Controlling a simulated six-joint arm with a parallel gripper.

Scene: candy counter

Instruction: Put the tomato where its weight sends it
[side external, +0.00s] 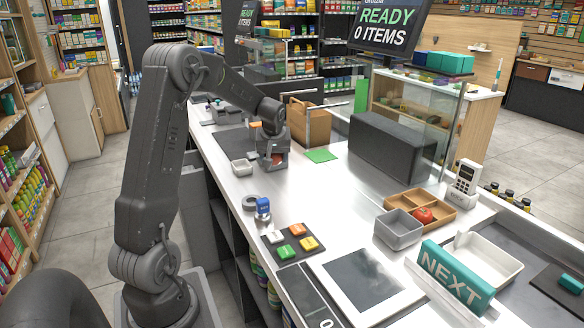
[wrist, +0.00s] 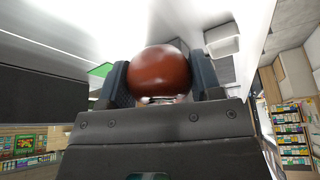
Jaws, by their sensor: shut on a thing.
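My gripper (side external: 273,157) is at the far part of the counter, and its fingers also show in the wrist view (wrist: 162,78). It is shut on a red-brown tomato (wrist: 160,70), with one finger on either side. In the side view only a small red patch of the tomato (side external: 278,159) shows between the fingers. Another red, round, tomato-like thing (side external: 424,215) lies in a wooden tray with compartments (side external: 448,213) at the right. The display (side external: 385,27) reads "READY 0 ITEMS".
A small pale dish (side external: 242,168) stands left of my gripper, and a green square (side external: 320,155) lies right of it. A grey bin (side external: 398,232), a white tray (side external: 482,262), a NEXT bar (side external: 445,278), a flat panel (side external: 362,277) and coloured blocks (side external: 297,229) are nearer. The middle counter is clear.

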